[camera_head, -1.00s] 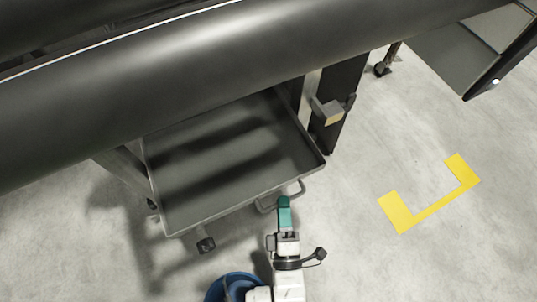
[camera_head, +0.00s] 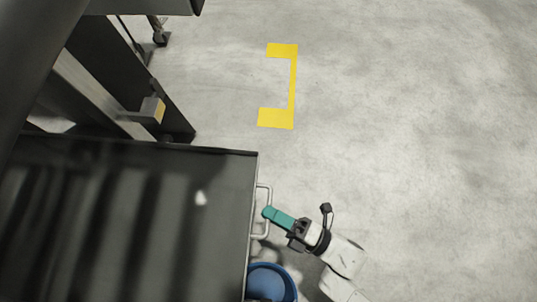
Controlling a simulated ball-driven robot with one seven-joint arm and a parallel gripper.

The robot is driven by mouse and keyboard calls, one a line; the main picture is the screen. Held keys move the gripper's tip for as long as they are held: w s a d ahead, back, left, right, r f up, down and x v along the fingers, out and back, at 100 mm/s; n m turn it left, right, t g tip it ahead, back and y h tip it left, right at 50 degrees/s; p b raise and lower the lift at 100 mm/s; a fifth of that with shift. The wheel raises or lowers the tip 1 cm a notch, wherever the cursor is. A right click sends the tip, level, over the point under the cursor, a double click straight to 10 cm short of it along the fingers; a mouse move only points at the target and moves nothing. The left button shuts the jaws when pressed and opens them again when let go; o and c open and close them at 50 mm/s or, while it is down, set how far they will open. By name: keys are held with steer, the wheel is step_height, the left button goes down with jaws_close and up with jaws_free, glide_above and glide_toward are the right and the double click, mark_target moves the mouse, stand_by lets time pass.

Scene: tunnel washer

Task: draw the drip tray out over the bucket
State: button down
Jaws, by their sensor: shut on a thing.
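The drip tray (camera_head: 130,225) is a wide, shallow dark tray filling the lower left, its front edge facing right. A pale bar handle (camera_head: 262,188) stands out from that edge. My gripper (camera_head: 268,213), with teal fingers, is shut on the handle from the right. The fingers hide part of the bar. The blue bucket (camera_head: 289,279) stands on the floor at the bottom, right beside the tray's front edge in this view. Its lower part is cut off by the frame, and its left side meets the tray's edge.
A caster (camera_head: 160,38) shows at the top left. A yellow floor marking (camera_head: 292,85) lies flat. The concrete floor (camera_head: 430,130) on the right is clear.

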steer(key=c, duration=1.2)
jaws_free()
steer(key=p+v, duration=0.1)
steer(key=v, duration=1)
steer(key=shift+w, duration=0.1)
steer(key=shift+a, duration=0.1)
